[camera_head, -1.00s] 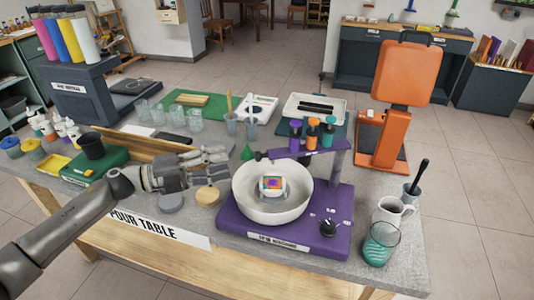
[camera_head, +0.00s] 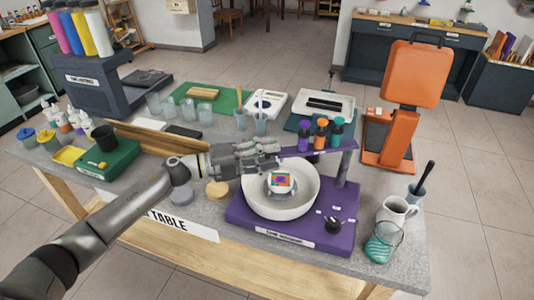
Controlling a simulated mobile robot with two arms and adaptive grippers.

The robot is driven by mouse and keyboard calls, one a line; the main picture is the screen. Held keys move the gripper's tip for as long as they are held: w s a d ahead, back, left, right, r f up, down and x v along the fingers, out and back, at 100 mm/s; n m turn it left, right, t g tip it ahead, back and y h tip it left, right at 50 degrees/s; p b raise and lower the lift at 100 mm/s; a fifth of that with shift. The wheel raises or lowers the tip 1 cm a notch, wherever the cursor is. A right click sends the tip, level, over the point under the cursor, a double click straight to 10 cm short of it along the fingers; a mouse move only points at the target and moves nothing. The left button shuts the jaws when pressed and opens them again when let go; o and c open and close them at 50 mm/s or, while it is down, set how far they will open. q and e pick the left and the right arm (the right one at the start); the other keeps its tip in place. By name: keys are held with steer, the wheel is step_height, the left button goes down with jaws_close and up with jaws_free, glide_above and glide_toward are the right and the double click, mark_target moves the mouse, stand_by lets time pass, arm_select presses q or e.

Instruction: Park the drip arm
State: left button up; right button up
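The drip arm (camera_head: 290,150) is a purple bar on the spin machine (camera_head: 300,232). It reaches left from a post at the machine's right rear, over the back of the white bowl (camera_head: 252,200). Several bottles with purple, orange and teal parts sit along it. A small piece with a coloured square top (camera_head: 281,181) stands in the bowl. My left gripper (camera_head: 276,154) is at the drip arm's free left end and hides its tip. Whether the fingers are closed on it cannot be seen. My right gripper is not in view.
A white mug (camera_head: 393,212), a teal item (camera_head: 379,249) and a cup with a dark handle (camera_head: 415,192) stand at the right. An orange press (camera_head: 405,90) stands behind. Clear cups (camera_head: 170,105) and a green box (camera_head: 115,158) are at the left.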

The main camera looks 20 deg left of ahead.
arm_select(q)
steer(key=c, duration=0.7)
jaws_close()
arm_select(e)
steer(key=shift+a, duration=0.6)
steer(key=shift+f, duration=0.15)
